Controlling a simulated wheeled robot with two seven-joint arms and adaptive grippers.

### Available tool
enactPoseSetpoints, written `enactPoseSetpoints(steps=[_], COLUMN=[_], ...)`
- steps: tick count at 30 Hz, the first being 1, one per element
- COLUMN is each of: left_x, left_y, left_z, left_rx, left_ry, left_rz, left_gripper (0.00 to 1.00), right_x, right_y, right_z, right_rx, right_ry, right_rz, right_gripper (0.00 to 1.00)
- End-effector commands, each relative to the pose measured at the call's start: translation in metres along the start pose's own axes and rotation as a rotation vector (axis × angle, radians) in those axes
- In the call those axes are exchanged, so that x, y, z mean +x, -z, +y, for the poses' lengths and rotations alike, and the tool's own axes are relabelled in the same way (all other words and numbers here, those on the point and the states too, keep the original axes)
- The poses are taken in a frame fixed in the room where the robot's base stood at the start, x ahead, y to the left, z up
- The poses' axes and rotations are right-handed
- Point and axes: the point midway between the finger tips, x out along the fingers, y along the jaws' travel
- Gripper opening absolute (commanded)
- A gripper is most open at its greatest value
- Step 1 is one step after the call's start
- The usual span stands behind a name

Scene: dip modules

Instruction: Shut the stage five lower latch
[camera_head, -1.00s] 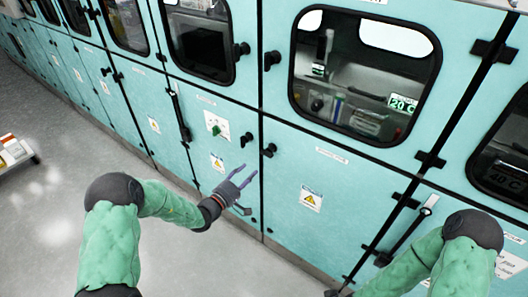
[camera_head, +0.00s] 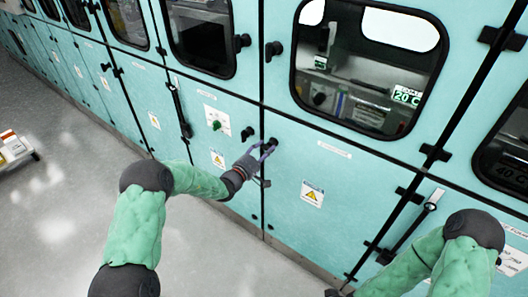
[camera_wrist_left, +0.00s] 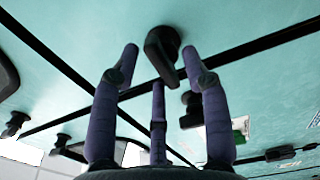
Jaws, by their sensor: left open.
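A dark latch knob (camera_head: 271,142) sits at the upper left corner of a teal lower door (camera_head: 320,170), close to the vertical seam. My left gripper (camera_head: 264,154) is right at this latch, just in front of it. In the left wrist view the dark latch (camera_wrist_left: 163,48) stands between the spread purple fingertips of the left gripper (camera_wrist_left: 160,62), beside a dark seam. The fingers are open, and I cannot tell whether any touches the knob. My right arm enters at the lower right, with its gripper out of view.
Another dark knob (camera_head: 247,133) and a green knob (camera_head: 216,125) are on the neighbouring lower door to the left. An upper-door knob (camera_head: 273,50) is above. A long handle (camera_head: 412,226) stands out on the right.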

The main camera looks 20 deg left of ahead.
Motion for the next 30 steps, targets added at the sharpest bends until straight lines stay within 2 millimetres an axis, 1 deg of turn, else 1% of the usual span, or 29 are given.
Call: enactPoseSetpoints(steps=[6, 8, 9, 11, 12, 22, 26, 30], left_x=[0.0002, 0.0002, 0.0001, 0.0001, 0.0001, 0.0, 0.0, 0.0001], left_y=[0.0002, 0.0002, 0.0002, 0.0002, 0.0002, 0.0003, 0.0007, 0.0012], left_z=[0.0003, 0.0004, 0.0003, 0.0003, 0.0003, 0.0003, 0.0005, 0.0008], left_rx=[0.0, 0.0, 0.0, 0.0, 0.0, -0.026, -0.077, -0.168], left_ry=[0.0, 0.0, 0.0, 0.0, 0.0, 0.0, 0.0, 0.0], left_rz=[0.0, 0.0, 0.0, 0.0, 0.0, 0.0, 0.0, 0.001], left_gripper=[0.46, 0.29, 0.18, 0.01, 0.0, 0.0, 0.0, 0.0], right_x=[-0.0002, -0.0002, -0.0002, -0.0002, -0.0002, -0.0011, -0.0026, -0.0053], right_y=[0.0, 0.0001, 0.0, 0.0001, 0.0001, 0.0001, 0.0, -0.0002], right_z=[-0.0001, -0.0001, -0.0001, -0.0001, -0.0001, -0.0004, -0.0009, -0.0019], right_rx=[0.0, 0.0, 0.0, 0.0, 0.0, 0.0, 0.0, 0.0], right_ry=[0.0, 0.0, 0.0, 0.0, 0.0, 0.0, 0.0, 0.0], right_rz=[0.0, 0.0, 0.0, 0.0, 0.0, 0.0, 0.0, 0.0], right_gripper=[0.0, 0.0, 0.0, 0.0, 0.0, 0.0, 0.0, 0.0])
